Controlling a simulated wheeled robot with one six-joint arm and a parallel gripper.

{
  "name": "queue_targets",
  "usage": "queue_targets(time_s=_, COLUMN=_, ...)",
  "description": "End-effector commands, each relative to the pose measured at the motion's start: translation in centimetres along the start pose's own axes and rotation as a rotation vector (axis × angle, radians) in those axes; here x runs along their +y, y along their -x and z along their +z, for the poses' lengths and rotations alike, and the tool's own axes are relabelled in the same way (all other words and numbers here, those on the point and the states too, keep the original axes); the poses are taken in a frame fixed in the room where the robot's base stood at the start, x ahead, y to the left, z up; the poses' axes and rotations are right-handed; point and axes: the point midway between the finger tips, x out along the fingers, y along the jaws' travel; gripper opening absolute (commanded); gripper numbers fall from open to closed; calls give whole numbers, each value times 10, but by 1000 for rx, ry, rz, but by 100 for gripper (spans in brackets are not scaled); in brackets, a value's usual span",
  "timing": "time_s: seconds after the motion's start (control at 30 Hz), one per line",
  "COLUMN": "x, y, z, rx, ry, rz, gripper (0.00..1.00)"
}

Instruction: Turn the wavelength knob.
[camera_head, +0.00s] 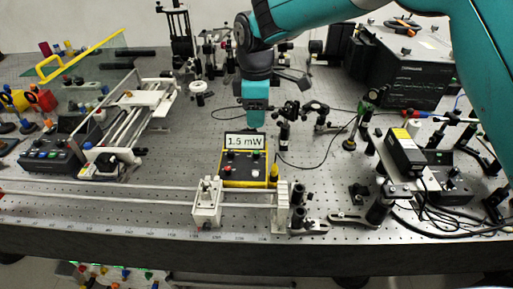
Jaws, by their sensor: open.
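A yellow-edged power meter box (245,183) stands near the front middle of the bench, with a display (244,142) reading "1.5 mW". Its dark panel carries several small red, white and green controls. I cannot tell which of them is the wavelength knob. My gripper (255,124) hangs from the teal arm, pointing down just behind the display in the picture. It is open, and no object shows in it. The fingers are too small to make out clearly, and their height above the bench is unclear.
A perforated optical bench (330,180) carries several posts and mounts. White rail fixtures (207,200) stand in front of the meter. A black instrument (405,75) stands at the back right, and a control box (62,155) at the left. A thin black cable (318,164) runs right of the meter.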

Motion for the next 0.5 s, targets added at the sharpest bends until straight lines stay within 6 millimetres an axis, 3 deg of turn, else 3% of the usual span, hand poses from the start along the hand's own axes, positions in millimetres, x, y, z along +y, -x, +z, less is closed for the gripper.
queue_targets(time_s=0.3, x=-1, y=-72, z=1, rx=-3, ry=-1, rz=-4, gripper=45)
queue_targets(time_s=0.5, x=0, y=-104, z=0, rx=-1, ry=-2, rz=-2, gripper=45)
